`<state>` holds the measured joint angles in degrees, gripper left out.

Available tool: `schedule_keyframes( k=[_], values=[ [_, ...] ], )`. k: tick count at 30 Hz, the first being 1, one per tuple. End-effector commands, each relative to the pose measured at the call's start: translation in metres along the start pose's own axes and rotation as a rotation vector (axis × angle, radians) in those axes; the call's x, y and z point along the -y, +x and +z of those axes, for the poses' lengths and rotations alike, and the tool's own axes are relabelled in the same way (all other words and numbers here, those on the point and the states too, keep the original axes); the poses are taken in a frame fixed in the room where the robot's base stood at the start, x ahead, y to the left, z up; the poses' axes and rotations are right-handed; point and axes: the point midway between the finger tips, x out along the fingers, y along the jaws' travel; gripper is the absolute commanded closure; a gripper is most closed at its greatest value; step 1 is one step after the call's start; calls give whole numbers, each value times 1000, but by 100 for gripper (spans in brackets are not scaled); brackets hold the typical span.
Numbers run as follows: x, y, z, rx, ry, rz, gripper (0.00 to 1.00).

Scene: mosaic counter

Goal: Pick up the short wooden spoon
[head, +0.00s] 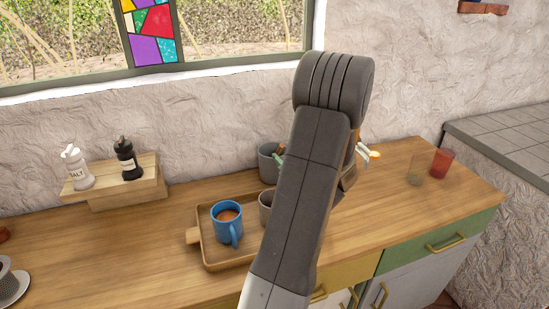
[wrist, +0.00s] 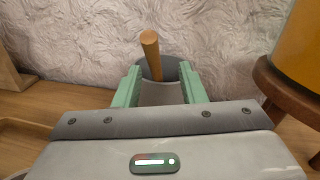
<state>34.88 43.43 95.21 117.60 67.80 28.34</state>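A wooden spoon handle (wrist: 151,52) stands up out of a grey pot (wrist: 174,68) against the wall in the wrist view; its lower end is hidden inside the pot. My gripper (wrist: 160,69) has two green fingers spread apart, one on each side of the handle in the picture. A gap shows on both sides and nothing is held. I cannot tell how far the handle is beyond the fingertips. In the head view the grey pot (head: 267,164) shows left of my arm, which hides most of the gripper and the spoon.
A wooden tray (head: 204,243) holds a blue mug (head: 228,229) and a grey-brown cup (head: 266,204). Salt (head: 77,170) and a black bottle (head: 127,162) stand on a wooden riser at left. In the wrist view a yellow container (wrist: 301,48) sits on a dark wooden stand (wrist: 282,100) close right.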

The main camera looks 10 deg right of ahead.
Motion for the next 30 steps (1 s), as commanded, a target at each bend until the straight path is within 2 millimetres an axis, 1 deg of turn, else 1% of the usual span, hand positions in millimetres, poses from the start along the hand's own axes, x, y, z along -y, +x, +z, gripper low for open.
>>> schedule_keyframes(
  k=[4, 9, 12, 19, 23, 24, 25, 30],
  values=[
    [-2, 12, 3, 1, 0, 3, 63],
    [-5, 39, 4, 0, 0, 4, 63],
    [-5, 49, 3, 0, 0, 2, 63],
    [-4, 51, 1, 0, 0, 0, 63],
    [-4, 51, 2, 0, 0, 0, 88],
    [-4, 51, 1, 0, 0, 0, 96],
    [-4, 51, 2, 0, 0, 0, 100],
    [-4, 51, 2, 0, 0, 0, 100]
  ],
)
